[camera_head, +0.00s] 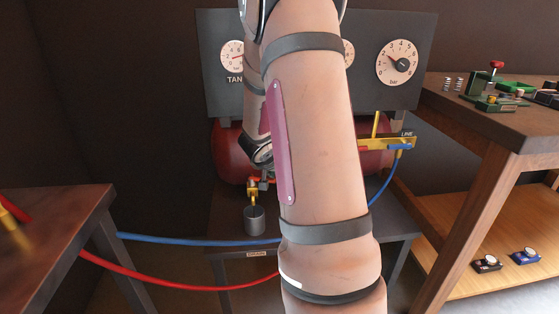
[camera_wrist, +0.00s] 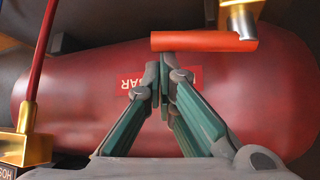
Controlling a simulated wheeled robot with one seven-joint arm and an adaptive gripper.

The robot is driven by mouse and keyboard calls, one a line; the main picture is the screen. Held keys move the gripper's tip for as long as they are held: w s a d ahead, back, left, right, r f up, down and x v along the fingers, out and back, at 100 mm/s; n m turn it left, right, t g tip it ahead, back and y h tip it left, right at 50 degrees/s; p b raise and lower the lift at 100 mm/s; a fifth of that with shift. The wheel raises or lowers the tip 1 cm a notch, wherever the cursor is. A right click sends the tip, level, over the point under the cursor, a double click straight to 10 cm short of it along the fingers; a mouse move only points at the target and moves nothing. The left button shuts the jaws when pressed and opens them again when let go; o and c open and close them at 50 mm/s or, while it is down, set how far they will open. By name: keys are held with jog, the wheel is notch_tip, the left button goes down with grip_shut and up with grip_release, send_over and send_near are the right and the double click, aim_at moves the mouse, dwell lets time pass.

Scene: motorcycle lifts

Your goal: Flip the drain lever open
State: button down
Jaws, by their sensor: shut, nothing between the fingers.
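The drain lever (camera_wrist: 200,42) is an orange-red bar at the top of the wrist view, lying crosswise. Its right end meets a brass and silver valve body (camera_wrist: 242,20). My gripper (camera_wrist: 160,66) is shut and empty, with its green-sided fingers together. The fingertips are just below the lever's left end in the picture; I cannot tell if they touch it. Behind them is the dark red tank (camera_wrist: 75,95) with a partly hidden label. In the head view the brass drain valve (camera_head: 252,188) shows under the tank, and my arm hides much of that area.
A grey cup (camera_head: 255,220) stands below the drain valve. A brass fitting with a red rod (camera_wrist: 28,140) is at the wrist view's left. The brass line valve (camera_head: 388,144) is right of my arm. A gauge panel (camera_head: 215,85) stands behind; blue (camera_head: 190,240) and red (camera_head: 150,280) hoses cross in front.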

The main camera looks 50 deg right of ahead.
jog(key=m+p, duration=0.1)
jog(key=p, duration=0.1)
jog(key=a+m+g+p, duration=0.1)
jog(key=p, duration=0.1)
jog(key=s+g+p, duration=0.1)
jog(key=p, duration=0.2)
jog(key=shift+a+r+m+h, duration=0.25)
jog(key=shift+a+m+h, duration=0.05)
jog(key=shift+a+m, duration=0.1)
jog(key=a+m+g+y+p, duration=0.1)
jog(key=a+m+g+p, duration=0.5)
jog(key=m, duration=0.3)
jog(key=shift+w+a+f+g+p, duration=0.2)
jog(key=shift+w+f+g+p, duration=0.1)
jog(key=shift+p, duration=0.5)
jog(key=shift+w+a, duration=0.1)
jog(key=shift+a, duration=0.1)
jog(key=shift+r, duration=0.1)
